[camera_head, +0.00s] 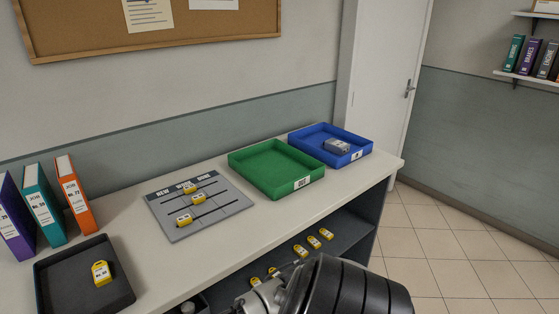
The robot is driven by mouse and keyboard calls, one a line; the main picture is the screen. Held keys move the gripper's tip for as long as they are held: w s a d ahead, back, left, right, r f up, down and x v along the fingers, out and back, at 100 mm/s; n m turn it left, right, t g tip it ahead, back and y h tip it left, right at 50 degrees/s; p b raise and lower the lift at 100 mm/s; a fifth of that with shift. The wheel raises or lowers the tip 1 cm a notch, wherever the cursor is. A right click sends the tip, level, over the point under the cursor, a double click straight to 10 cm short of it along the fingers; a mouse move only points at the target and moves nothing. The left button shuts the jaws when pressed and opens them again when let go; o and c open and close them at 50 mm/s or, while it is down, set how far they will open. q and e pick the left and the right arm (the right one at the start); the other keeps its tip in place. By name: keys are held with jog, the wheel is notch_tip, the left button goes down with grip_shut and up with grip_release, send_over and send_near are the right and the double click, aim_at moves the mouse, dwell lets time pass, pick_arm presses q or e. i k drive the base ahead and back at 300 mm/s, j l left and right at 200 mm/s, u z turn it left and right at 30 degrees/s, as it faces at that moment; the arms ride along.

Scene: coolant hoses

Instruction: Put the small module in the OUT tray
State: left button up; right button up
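The small module, a grey block with a pale label (337,146), lies inside the blue tray (301,138) at the back right of the bench. The green tray (234,162), whose front label appears to read OUT, stands just left of the blue tray and looks empty. My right arm comes in at the bottom edge, with a silvery end part that seems to be my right gripper (262,297). It is well in front of and below both trays. Its fingers are not clear and I cannot tell if they are open. My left gripper is not in view.
A grey board (229,210) with yellow tags lies left of the green tray. A black tray (58,266) holds another yellow tag (101,273). Binders (43,211) stand at the left. Several yellow tags lie on the shelf below (345,242). Bare bench top separates board and trays.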

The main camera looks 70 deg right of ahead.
aim_at(262, 174)
jog(key=k+l, duration=0.15)
jog(key=l, duration=0.2)
jog(key=k+l, duration=0.15)
jog(key=l, duration=0.2)
jog(key=k+l, duration=0.1)
jog(key=l, duration=0.25)
jog(key=k+l, duration=0.15)
jog(key=l, duration=0.25)
jog(key=k+l, duration=0.15)
jog(key=l, duration=0.2)
jog(key=k+l, duration=0.15)
jog(key=l, duration=0.2)
